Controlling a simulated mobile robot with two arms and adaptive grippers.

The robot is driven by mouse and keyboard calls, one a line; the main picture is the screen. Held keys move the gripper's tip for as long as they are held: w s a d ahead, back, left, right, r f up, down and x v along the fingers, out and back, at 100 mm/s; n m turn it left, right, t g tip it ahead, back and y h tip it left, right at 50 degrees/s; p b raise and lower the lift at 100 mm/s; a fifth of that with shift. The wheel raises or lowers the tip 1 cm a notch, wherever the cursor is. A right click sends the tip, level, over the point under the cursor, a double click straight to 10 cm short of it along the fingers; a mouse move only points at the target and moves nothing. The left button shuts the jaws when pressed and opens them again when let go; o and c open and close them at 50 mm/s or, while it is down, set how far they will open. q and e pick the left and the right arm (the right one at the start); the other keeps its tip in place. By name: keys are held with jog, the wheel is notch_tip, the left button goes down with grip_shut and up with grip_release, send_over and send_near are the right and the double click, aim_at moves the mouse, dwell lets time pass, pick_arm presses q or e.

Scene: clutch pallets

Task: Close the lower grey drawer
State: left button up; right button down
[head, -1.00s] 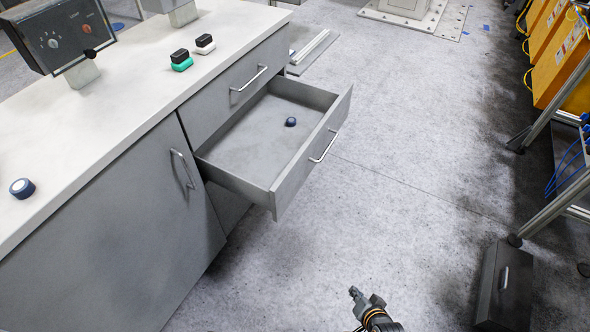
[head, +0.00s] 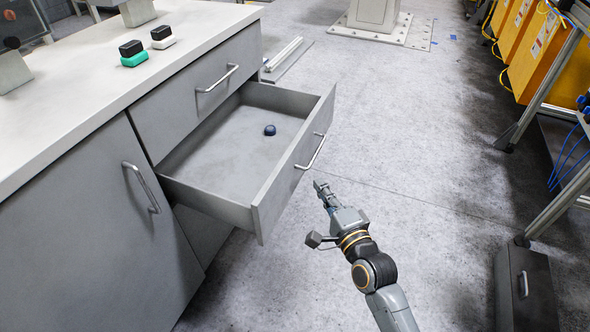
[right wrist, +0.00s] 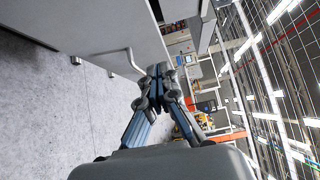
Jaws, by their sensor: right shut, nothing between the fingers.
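The lower grey drawer (head: 290,185) stands pulled out of the grey cabinet (head: 90,220) in the head view. A small dark blue round object (head: 270,130) lies inside it. The drawer's bar handle (head: 313,152) is on its front. My right gripper (head: 319,186) is shut and empty, just in front of the drawer front, below and right of the handle, apparently apart from it. In the right wrist view the shut fingers (right wrist: 158,72) point towards the grey front, with a handle (right wrist: 120,62) to their left. My left gripper is not in view.
The upper drawer (head: 200,90) is shut. Green-black and white-black items (head: 133,58) stand on the countertop. A dark box with a handle (head: 525,290) lies on the floor at right, near a metal-legged stand (head: 560,200). The floor between is clear.

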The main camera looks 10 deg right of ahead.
jog(key=b, duration=0.1)
send_near(290, 157)
jog(key=w+d, duration=0.2)
jog(key=w, duration=0.1)
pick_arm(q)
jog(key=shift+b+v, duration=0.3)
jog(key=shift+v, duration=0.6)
pick_arm(e)
jog(key=shift+w+a, duration=1.25)
jog(key=shift+a, duration=0.3)
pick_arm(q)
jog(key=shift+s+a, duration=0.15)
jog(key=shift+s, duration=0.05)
